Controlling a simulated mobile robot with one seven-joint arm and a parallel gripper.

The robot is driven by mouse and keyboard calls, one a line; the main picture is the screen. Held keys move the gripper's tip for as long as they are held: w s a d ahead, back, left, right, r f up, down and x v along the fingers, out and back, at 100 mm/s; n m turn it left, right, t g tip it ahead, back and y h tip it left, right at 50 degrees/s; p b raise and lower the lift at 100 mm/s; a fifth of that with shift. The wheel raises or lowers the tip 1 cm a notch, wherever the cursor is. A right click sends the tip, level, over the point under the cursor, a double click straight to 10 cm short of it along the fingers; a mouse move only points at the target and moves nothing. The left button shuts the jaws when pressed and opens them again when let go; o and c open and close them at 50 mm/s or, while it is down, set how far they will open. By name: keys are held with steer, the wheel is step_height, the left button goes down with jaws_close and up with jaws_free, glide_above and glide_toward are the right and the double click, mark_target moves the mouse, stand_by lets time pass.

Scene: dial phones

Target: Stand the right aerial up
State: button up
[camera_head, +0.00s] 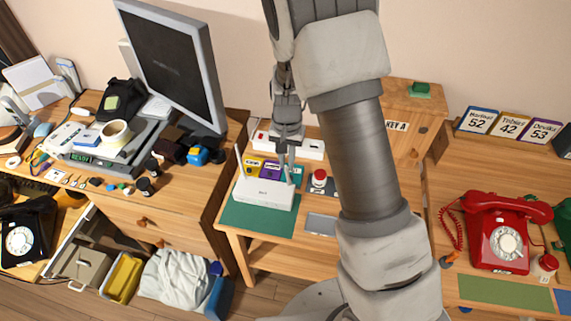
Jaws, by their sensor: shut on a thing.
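A white box-shaped router (262,193) lies on a green mat (238,217) on the small wooden table in the middle. My gripper (289,172) points down at the back right corner of the router, shut on the right aerial there. The aerial is mostly hidden by the fingers and too small to make out, so its tilt cannot be told.
Yellow and purple cards (270,169) stand just behind the router. A white power strip (310,148) lies farther back. A monitor (172,65) stands at left, a red phone (500,235) at right. My arm hides the table's right part.

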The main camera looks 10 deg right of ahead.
steer(key=shift+w+d+r, duration=0.1)
steer(key=shift+w+d, duration=0.15)
steer(key=shift+w, duration=0.35)
steer(key=shift+w+d+r, duration=0.1)
steer(key=shift+w+d, duration=0.15)
steer(key=shift+w, duration=0.3)
steer(key=shift+w+d+r, duration=0.1)
steer(key=shift+w+d, duration=0.15)
steer(key=shift+w, duration=0.35)
steer(key=o, duration=0.7)
steer(key=shift+r+p, duration=1.9)
steer(key=shift+r, duration=1.05)
